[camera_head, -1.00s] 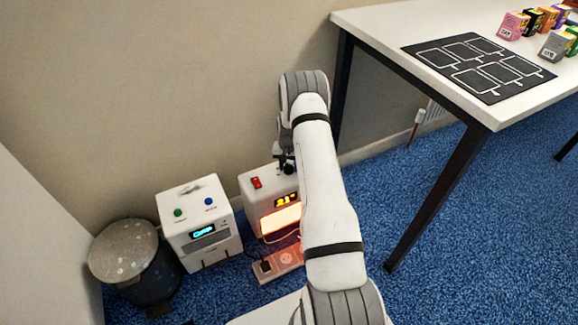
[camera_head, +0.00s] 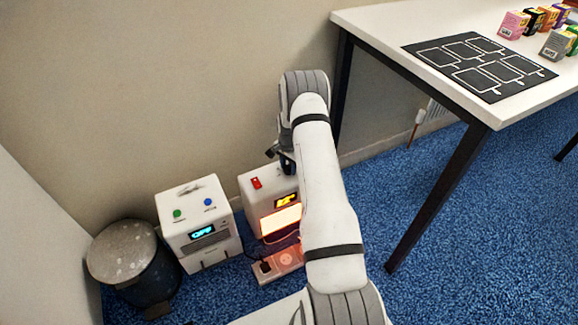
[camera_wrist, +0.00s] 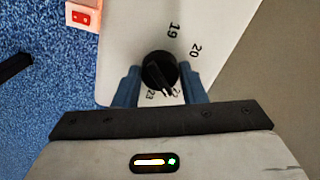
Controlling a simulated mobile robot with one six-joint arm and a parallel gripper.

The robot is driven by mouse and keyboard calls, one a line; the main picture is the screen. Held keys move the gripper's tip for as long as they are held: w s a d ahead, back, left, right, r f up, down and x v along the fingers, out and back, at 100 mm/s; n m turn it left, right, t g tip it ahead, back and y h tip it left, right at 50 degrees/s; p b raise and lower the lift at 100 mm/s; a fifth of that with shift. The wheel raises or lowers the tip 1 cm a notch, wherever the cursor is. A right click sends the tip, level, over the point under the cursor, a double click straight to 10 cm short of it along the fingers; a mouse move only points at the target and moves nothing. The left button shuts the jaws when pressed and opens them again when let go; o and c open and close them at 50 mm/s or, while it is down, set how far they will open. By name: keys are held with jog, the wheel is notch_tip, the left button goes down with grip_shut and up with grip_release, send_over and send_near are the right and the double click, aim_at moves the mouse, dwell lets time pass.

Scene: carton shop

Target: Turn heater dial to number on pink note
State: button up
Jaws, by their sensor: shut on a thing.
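The heater (camera_head: 250,203) is a white box on the floor against the wall, with a red switch, an orange display (camera_head: 287,200) and a glowing panel. The display digits are hard to read and partly hidden by my arm. In the wrist view, the heater's top (camera_wrist: 125,60) carries a round black dial (camera_wrist: 157,66) with numbers around it; 19, 20 and 23 are legible, another is partly covered. A pale mark on the dial points to the lower right. My gripper (camera_wrist: 160,82) is shut on the dial, a blue finger on each side. No pink note is visible.
A white box with green and blue buttons (camera_head: 200,232) stands left of the heater, beside a lidded bin (camera_head: 122,250). A power strip (camera_head: 278,264) lies in front. A white table (camera_head: 390,30) with a black mat and small cartons stands at the right.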

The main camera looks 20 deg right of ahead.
aim_at(288, 166)
dwell(0.3)
jog(key=o, duration=1)
jog(key=shift+r, duration=0.1)
notch_tip(288, 166, up, 8)
jog(key=shift+f+p, duration=0.2)
jog(key=shift+p, duration=0.95)
